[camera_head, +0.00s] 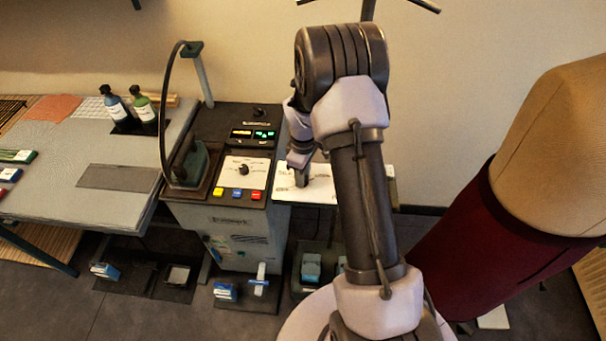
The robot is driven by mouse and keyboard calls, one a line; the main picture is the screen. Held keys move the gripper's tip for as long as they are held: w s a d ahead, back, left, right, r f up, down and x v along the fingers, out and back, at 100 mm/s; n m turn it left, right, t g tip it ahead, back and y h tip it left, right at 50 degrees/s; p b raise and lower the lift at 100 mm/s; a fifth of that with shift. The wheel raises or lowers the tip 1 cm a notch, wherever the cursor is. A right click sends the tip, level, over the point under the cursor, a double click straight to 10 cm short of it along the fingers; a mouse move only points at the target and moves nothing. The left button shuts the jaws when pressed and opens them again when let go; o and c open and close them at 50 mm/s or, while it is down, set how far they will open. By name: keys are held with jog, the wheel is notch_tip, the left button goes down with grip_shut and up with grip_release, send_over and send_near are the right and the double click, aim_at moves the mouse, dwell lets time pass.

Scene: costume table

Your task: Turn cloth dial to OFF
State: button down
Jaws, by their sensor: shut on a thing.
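A grey and black machine (230,225) stands in the middle, with a cable arching above it. A white dial panel (320,192) with small printed labels sits at its right side. My gripper (301,183) points down onto this panel and is shut on a knob there, which I take to be the cloth dial. The fingers hide most of the knob, so its pointer setting cannot be read. A second white panel on the machine top carries another black dial (243,169). The labels are too small to read surely.
Yellow, red and blue buttons (237,193) sit below the second dial. An iron (188,164) stands on the machine's left. A grey table (85,190) with two bottles is at left. A dark red and tan dress form (500,205) stands close on my arm's right.

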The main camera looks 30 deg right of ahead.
dwell(0.4)
jog(key=c, duration=1.1)
grip_release()
notch_tip(320, 180, up, 18)
jog(key=p, duration=0.3)
jog(key=shift+f+p, duration=0.25)
jog(key=shift+p, duration=0.1)
